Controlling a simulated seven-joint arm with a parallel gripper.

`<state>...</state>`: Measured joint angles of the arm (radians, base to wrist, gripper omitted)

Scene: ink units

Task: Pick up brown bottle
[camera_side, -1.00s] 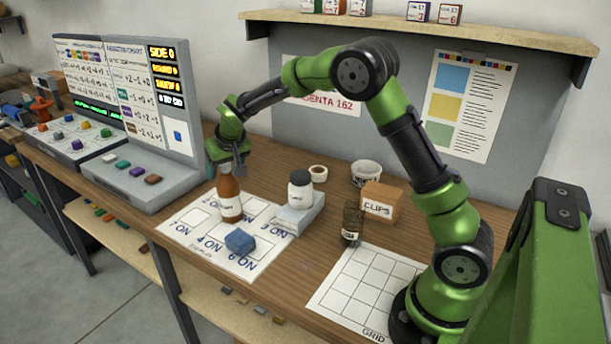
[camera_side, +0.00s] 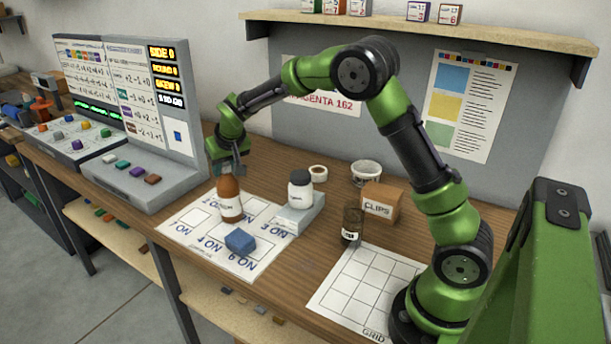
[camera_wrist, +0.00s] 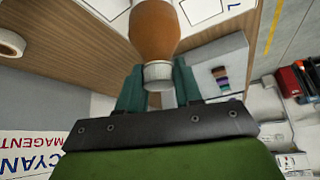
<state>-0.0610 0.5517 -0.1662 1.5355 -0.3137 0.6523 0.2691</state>
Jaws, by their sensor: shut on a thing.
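The brown bottle (camera_side: 231,205) stands upright on the white numbered sheet (camera_side: 199,255), with a white label around its body. My gripper (camera_side: 229,169) is at the bottle's top, reaching down from above. In the wrist view the bottle (camera_wrist: 153,32) shows its brown shoulder and its pale ribbed neck (camera_wrist: 157,71). The gripper's green fingers (camera_wrist: 158,90) lie on both sides of that neck, shut on it. The bottle's base appears to rest on the sheet.
A blue block (camera_side: 240,241) lies in front of the bottle. A white jar (camera_side: 300,192) on a pale block (camera_side: 300,216) stands to its right. A dark bottle (camera_side: 352,222) and a clips box (camera_side: 381,202) are farther right. The grey console (camera_side: 150,180) is at left.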

